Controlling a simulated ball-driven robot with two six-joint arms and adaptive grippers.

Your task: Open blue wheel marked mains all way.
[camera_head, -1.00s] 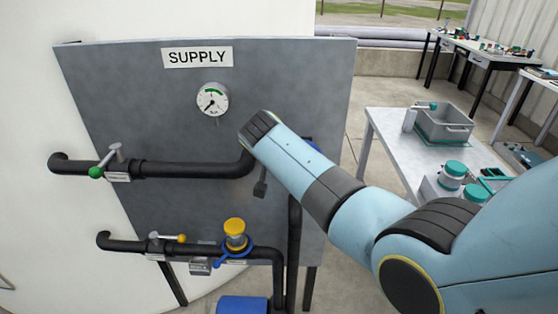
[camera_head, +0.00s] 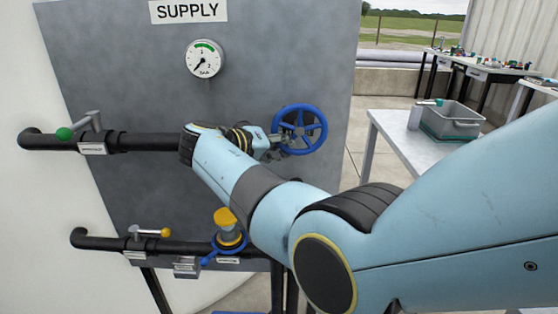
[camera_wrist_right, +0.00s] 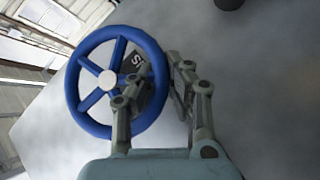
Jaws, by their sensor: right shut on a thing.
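The blue handwheel (camera_head: 301,128) with several spokes stands at the right side of the grey supply panel. It also fills the left half of the right wrist view (camera_wrist_right: 88,117). My right gripper (camera_head: 274,145) reaches it from the left and is shut on its near rim. In the wrist view the fingers (camera_wrist_right: 158,84) sit on either side of the rim's right part. A dark label behind the wheel (camera_wrist_right: 137,62) shows only a few letters, so its word cannot be read. My left gripper is not in view.
A gauge (camera_head: 205,59) sits under the SUPPLY sign (camera_head: 189,11), needle low left. A green-knobbed lever (camera_head: 64,133), a yellow-knobbed lever (camera_head: 165,232) and a yellow-capped valve with a blue ring (camera_head: 227,224) are on black pipes. A bench with a grey tote (camera_head: 460,118) stands right.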

